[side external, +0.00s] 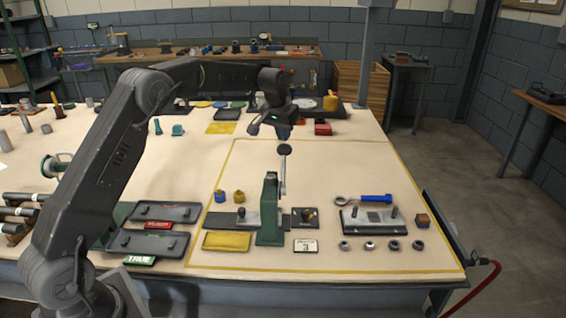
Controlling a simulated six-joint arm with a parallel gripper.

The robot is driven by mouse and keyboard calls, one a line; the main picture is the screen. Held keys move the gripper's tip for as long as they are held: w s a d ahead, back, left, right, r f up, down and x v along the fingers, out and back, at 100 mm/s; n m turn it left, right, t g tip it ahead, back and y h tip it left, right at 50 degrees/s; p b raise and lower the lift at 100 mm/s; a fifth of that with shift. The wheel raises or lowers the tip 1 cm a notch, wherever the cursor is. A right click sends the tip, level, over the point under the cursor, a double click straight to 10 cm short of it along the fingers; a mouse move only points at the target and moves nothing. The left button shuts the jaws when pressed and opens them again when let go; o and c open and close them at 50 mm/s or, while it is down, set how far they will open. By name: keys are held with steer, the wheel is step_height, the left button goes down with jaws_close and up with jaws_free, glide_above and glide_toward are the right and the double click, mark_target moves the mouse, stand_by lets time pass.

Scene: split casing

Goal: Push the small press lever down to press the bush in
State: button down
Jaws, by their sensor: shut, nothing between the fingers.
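The small press (268,212) stands upright at the middle front of the table, a green frame on a dark base. Its lever (283,175) is a thin grey rod standing nearly upright beside the frame, with a dark round knob (285,149) on top. My gripper (284,132) is shut and empty, pointing down. In the picture it is just above the knob; I cannot tell whether they touch or how far apart they are in depth. The bush cannot be made out in the press.
Left of the press are dark trays (165,212) and a yellow tray (227,241). To the right are a metal plate with pegs (373,220), a blue-handled tool (375,198) and several nut-like rings (394,245).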

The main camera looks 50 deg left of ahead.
steer(key=shift+f, duration=0.6)
steer(key=shift+f, duration=0.4)
